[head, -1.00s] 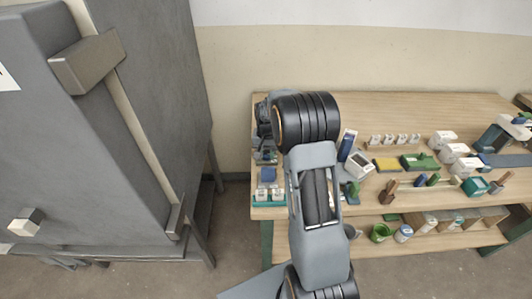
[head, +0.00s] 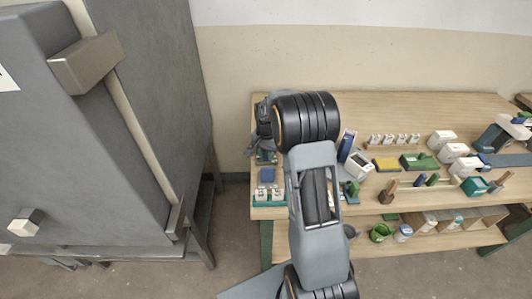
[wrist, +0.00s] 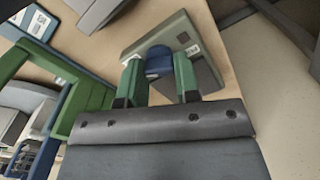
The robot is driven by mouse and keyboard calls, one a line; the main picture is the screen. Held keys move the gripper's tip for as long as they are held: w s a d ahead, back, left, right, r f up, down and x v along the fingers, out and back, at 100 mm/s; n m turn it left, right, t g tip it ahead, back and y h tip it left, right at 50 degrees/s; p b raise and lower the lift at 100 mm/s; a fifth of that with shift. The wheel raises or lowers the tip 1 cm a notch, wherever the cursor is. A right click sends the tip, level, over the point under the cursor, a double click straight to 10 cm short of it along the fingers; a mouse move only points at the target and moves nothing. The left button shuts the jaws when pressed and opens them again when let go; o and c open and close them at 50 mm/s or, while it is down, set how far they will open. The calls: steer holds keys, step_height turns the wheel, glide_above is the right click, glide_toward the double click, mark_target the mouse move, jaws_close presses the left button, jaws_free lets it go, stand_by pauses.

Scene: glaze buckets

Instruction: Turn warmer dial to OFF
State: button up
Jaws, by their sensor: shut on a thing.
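The warmer (wrist: 209,71) is a small grey-green box with pale labels in the wrist view. Its blue dial (wrist: 159,61) sits on the face towards me. My gripper (wrist: 159,77) has its two green fingers on either side of the dial and is shut on it. The dial's pointer and the label marks are too small to read. In the head view my gripper (head: 258,143) is at the left end of the wooden bench, and the warmer is largely hidden around it.
The wooden bench (head: 425,110) holds boxes, green and yellow items and brushes to the right. A blue block (head: 267,175) and small white-topped jars (head: 268,194) are near its left front. A large grey cabinet (head: 160,75) stands to the left. A green frame (wrist: 92,108) is close by in the wrist view.

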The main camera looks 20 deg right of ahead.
mark_target(266, 154)
steer(key=o, duration=0.9)
steer(key=shift+r, duration=0.1)
step_height(266, 154, up, 14)
steer(key=shift+f, duration=0.15)
stand_by(0.5)
steer(key=s+a+r+n+t+p, duration=0.1)
steer(key=s+a+n, duration=0.2)
steer(key=s, duration=0.4)
steer(key=s+a+r+n+t+p, duration=0.1)
steer(key=s+a+n, duration=0.2)
steer(key=s, duration=0.5)
steer(key=s+a+r+n+t+p, duration=0.1)
steer(key=s+a+n, duration=0.2)
steer(key=s+a, duration=0.2)
steer(key=shift+s+a+r+n+t+p, duration=0.1)
steer(key=shift+s+n+t+p, duration=0.1)
steer(key=shift+s, duration=0.55)
steer(key=shift+s+a+n+t+p, duration=0.1)
steer(key=shift+s+n, duration=0.1)
steer(key=shift+s, duration=0.55)
